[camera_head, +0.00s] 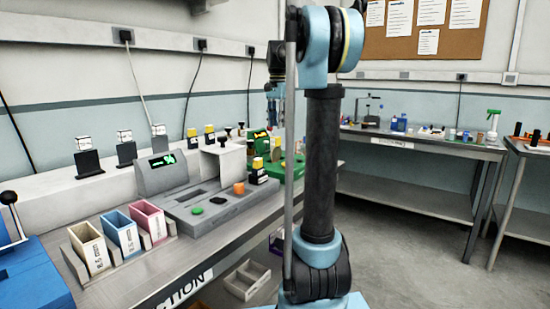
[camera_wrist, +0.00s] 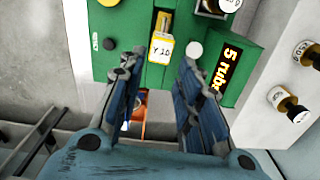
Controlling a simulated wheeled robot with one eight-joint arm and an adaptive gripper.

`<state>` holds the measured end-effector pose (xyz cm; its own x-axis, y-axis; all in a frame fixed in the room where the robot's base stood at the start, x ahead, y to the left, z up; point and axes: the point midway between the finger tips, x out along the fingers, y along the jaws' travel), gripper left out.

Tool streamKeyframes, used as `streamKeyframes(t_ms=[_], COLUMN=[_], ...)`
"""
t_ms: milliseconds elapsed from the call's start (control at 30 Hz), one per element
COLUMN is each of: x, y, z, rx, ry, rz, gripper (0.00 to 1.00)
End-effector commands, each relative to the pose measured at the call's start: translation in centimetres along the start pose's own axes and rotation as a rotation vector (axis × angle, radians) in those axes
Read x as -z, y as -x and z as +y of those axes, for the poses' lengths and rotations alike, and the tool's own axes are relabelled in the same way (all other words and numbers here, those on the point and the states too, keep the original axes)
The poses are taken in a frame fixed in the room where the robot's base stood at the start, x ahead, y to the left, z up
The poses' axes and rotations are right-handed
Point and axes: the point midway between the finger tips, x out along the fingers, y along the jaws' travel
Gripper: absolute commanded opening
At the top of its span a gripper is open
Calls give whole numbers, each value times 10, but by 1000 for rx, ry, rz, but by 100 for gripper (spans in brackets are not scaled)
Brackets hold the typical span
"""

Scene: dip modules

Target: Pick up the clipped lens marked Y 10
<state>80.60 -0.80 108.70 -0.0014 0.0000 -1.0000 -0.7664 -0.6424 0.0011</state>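The clipped lens marked Y 10 (camera_wrist: 161,48) shows a white label with a yellow edge and a yellow clip part above it. It sits at a slot in the green station (camera_wrist: 125,50), whose display reads "5 rubs". My gripper (camera_wrist: 158,68) is open, with one blue finger on each side of the label's lower end in the wrist view. Nothing is seen held, and I cannot tell whether the fingers touch the lens. In the head view the green station (camera_head: 297,166) is partly hidden behind my arm, and the lens cannot be made out there.
In the head view a grey console (camera_head: 162,171) and three colored bins (camera_head: 122,233) stand left on the bench. A farther table (camera_head: 425,143) holds small items. Open floor lies at the right.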

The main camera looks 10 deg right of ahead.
Motion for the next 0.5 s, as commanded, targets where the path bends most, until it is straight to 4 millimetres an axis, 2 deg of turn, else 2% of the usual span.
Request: streamKeyframes(t_ms=[300, 500], x=[1, 1], y=[-55, -75], z=[2, 2], rx=[0, 0], ry=[-3, -2], rz=[0, 0], gripper=[32, 32])
